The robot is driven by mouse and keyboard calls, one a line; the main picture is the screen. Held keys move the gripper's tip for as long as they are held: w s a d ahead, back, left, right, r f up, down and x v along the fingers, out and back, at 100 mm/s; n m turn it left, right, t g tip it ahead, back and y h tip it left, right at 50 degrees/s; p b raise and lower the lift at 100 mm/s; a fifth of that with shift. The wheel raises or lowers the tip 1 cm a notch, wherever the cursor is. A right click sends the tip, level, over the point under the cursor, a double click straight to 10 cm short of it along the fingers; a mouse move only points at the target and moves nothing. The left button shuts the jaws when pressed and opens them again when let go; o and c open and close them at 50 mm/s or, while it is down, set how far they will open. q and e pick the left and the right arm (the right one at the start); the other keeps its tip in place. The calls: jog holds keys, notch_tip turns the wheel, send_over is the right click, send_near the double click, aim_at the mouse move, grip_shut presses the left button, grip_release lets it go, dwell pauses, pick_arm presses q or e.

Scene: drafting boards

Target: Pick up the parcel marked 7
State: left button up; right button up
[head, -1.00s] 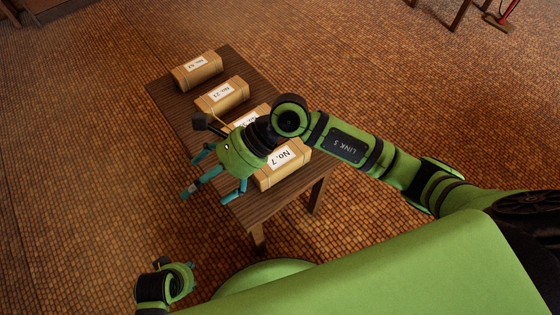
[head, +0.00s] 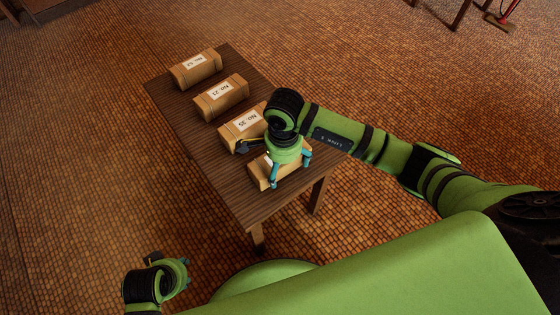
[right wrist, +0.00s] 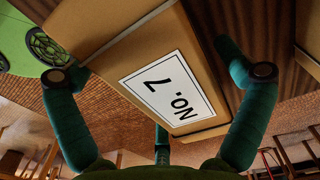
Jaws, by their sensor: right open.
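The parcel marked 7 (head: 259,174) is a brown box at the near end of the row on the table. In the head view my right gripper (head: 289,174) is above it and hides most of it, label included. In the right wrist view the parcel (right wrist: 165,48) shows its white "No. 7" label between the spread teal fingers of my right gripper (right wrist: 160,75). The gripper is open, with visible gaps beside the parcel. My left gripper (head: 178,272) is low at the bottom left, away from the table; its fingers are too small to read.
The dark wooden table (head: 225,178) also bears parcels No. 35 (head: 232,134) and No. 21 (head: 222,98), and a farther one (head: 196,69) with an unclear number. No. 35 is close beside parcel 7. The table's left strip is bare.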

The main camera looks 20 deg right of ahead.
jog(key=c, duration=1.4)
